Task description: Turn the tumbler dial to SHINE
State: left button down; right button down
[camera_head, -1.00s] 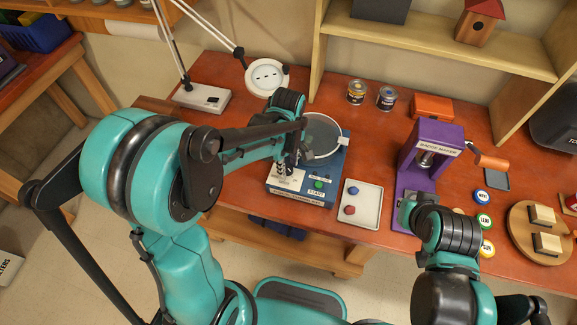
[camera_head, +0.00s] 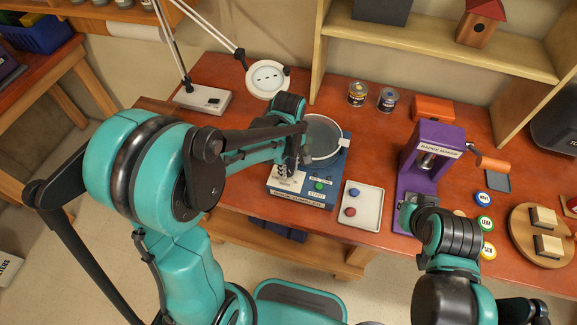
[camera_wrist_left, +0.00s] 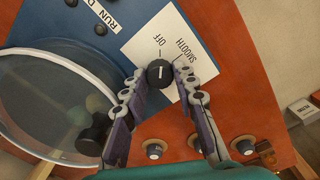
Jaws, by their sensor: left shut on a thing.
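The rock tumbler is a blue box (camera_head: 326,172) with a round clear lid, on the red-brown bench in the head view. Its black dial (camera_wrist_left: 159,73) sits on a white label card (camera_wrist_left: 143,47) in the left wrist view. The dial's white mark points roughly toward the word OFF; SMOOTH is printed to its right. No SHINE label is readable; part of the card is behind the fingers. My left gripper (camera_wrist_left: 159,75) is shut on the dial, one finger on each side. In the head view it (camera_head: 289,169) comes down over the box.
A green START button (camera_head: 320,185) is on the box front. A white tray (camera_head: 364,219) with a red and a blue piece stands to its right, then the purple badge maker (camera_head: 431,158). A white lamp (camera_head: 266,79) and two cans stand behind.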

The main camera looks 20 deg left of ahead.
pick_arm(q)
jog(key=m, duration=0.5)
jog(key=shift+b, duration=0.3)
jog(key=m, duration=0.9)
jog(key=shift+b, duration=0.3)
jog(key=m, duration=0.4)
jog(key=shift+m, duration=0.4)
jog(key=c, duration=1.5)
grip_release()
jog(key=shift+o, duration=0.2)
